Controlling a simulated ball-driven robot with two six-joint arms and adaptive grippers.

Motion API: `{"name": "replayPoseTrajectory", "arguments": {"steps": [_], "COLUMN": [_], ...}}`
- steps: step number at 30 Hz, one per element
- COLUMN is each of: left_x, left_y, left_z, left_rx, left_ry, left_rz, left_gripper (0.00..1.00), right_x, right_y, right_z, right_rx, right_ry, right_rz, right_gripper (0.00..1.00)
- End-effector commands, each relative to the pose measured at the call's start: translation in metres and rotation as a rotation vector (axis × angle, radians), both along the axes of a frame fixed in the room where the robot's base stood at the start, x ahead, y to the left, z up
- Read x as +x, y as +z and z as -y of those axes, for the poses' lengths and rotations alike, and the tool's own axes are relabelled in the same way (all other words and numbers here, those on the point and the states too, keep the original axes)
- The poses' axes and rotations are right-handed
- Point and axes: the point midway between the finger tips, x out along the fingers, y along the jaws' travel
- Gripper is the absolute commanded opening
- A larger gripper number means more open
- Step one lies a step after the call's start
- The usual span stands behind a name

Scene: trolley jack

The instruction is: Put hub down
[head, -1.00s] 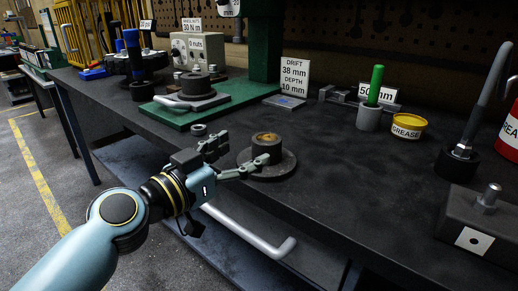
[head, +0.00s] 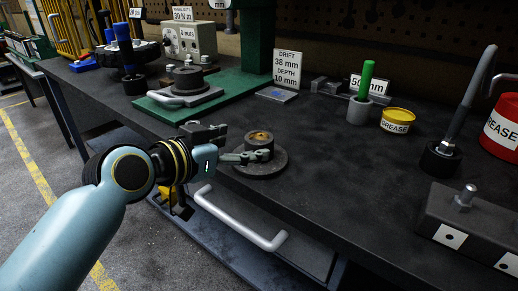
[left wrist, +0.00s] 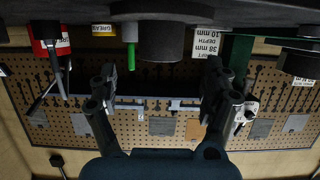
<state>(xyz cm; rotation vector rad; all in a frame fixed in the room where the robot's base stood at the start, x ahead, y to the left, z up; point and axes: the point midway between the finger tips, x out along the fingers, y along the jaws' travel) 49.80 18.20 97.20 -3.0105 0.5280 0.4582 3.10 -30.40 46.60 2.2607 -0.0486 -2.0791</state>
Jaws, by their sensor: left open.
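The hub (head: 260,140) is a dark round piece with a wide flange and a brownish centre on top. It sits flat and upright on the dark bench top near the front edge. My left gripper (head: 242,145) is at its left side with the fingers apart. The nearer finger overlaps the front of the hub in the head view; I cannot tell whether it touches. In the left wrist view, the picture is upside down, and a dark round part, likely the hub (left wrist: 160,32), shows beyond the open fingers (left wrist: 160,82). My right gripper is not in view.
A green press base (head: 190,113) stands back left. A drift sign (head: 287,68), a grey holder with a green rod (head: 361,108), a yellow grease tin (head: 397,121) and a grey block (head: 465,226) lie to the right. The bench right of the hub is clear. A drawer handle (head: 240,222) is below.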

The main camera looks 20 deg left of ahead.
Motion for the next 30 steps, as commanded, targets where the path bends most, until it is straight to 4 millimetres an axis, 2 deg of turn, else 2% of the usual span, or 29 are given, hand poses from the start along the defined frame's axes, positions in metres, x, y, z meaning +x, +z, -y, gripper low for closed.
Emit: {"name": "replayPoseTrajectory", "arguments": {"steps": [8,15,23,26,30], "left_x": [0.026,0.057,0.062,0.062,0.062], "left_y": [-0.007,-0.018,-0.020,-0.020,-0.020], "left_z": [0.009,0.020,0.022,0.021,0.021], "left_rx": [-0.001,-0.001,0.000,0.000,0.001], "left_ry": [-0.001,-0.001,0.000,0.000,0.000], "left_rz": [0.002,0.002,0.002,0.002,0.001], "left_gripper": [0.83,0.83,0.83,0.74,0.55], "right_x": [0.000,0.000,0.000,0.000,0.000], "right_y": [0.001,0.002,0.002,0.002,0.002], "right_z": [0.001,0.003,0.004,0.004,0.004], "right_rx": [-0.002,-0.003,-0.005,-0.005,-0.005], "right_ry": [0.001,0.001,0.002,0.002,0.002], "right_rz": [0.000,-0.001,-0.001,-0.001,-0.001], "right_gripper": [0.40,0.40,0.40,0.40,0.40]}}
